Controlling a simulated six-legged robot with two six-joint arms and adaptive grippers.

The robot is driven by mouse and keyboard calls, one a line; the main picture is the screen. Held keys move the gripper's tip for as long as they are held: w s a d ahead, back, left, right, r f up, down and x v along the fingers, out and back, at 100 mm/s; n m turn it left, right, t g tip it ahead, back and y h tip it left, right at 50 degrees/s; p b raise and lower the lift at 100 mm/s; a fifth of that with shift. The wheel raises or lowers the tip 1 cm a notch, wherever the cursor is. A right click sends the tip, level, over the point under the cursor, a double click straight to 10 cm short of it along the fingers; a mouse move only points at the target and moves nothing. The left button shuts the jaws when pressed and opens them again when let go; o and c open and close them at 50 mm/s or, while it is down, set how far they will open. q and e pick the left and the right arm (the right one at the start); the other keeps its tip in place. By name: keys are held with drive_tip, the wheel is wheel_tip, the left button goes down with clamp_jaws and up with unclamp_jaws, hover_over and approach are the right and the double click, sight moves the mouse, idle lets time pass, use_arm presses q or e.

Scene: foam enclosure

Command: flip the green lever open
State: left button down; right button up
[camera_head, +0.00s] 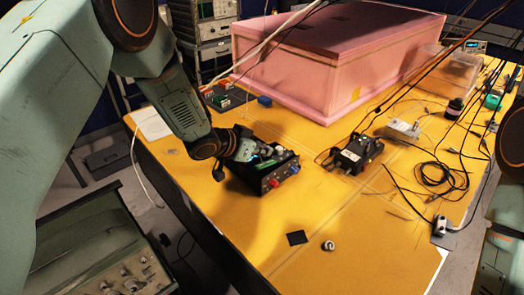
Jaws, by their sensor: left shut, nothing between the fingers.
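A black box (266,178) with red and blue knobs on its front sits on the yellow table. A small green part (264,164) shows on its top, beside my gripper; it looks like the green lever, but it is too small to tell its position. My left gripper (243,152) is shut and empty at the box's upper left. It covers part of the box top, and I cannot tell whether it touches the lever. My right arm shows at the right edge; its gripper is out of view.
A large pink foam enclosure (330,65) stands behind. Another black device (355,153) and loose cables (440,175) lie to the right. A small metal ring (328,245) lies near the front edge.

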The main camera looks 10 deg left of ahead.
use_arm(q)
drive_tip(key=s+a+r, duration=0.3)
drive_tip(key=s+r, duration=0.2)
drive_tip(key=r, duration=0.5)
use_arm(e)
drive_tip(key=shift+s+a+r, duration=0.15)
drive_tip(key=shift+r, duration=0.4)
use_arm(q)
drive_tip(key=shift+w+f, duration=0.15)
drive_tip(key=shift+w, duration=0.05)
